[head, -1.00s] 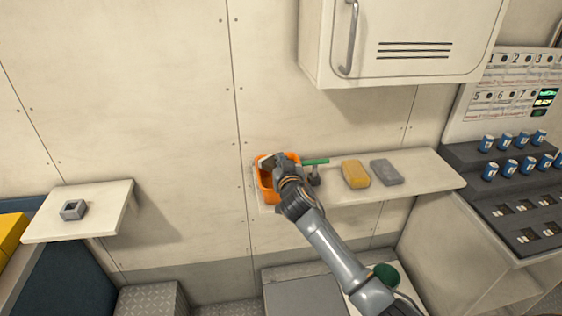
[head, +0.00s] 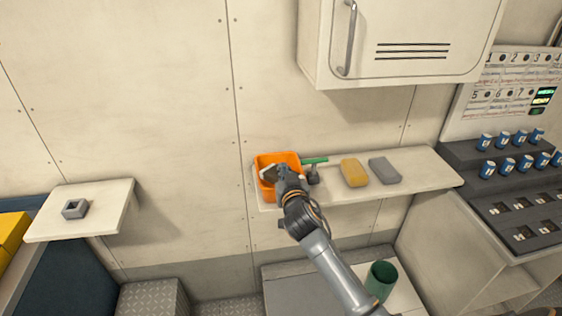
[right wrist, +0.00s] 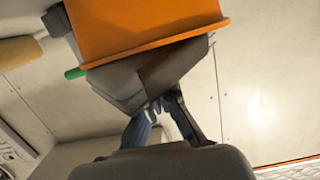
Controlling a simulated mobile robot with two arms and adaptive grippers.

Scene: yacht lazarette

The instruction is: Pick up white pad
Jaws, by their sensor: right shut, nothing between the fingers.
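My right gripper (head: 274,175) is at the orange bin (head: 264,160), which sits at the left end of the wall shelf. Its fingers are shut with nothing held between them. A small pale patch shows beside the fingertips inside the bin, but I cannot tell whether it is the white pad. The gripper and wrist cover part of the bin's inside. In the right wrist view the bin (right wrist: 140,25) fills the top, close to the dark gripper fingers. My left gripper is not in view.
A green-handled tool (head: 314,161), a yellow sponge (head: 354,172) and a grey block (head: 384,170) lie along the shelf (head: 425,172) to the right. A cabinet (head: 400,40) hangs above. A green cup (head: 381,280) stands below. A side shelf (head: 105,205) holds a grey square ring (head: 75,208).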

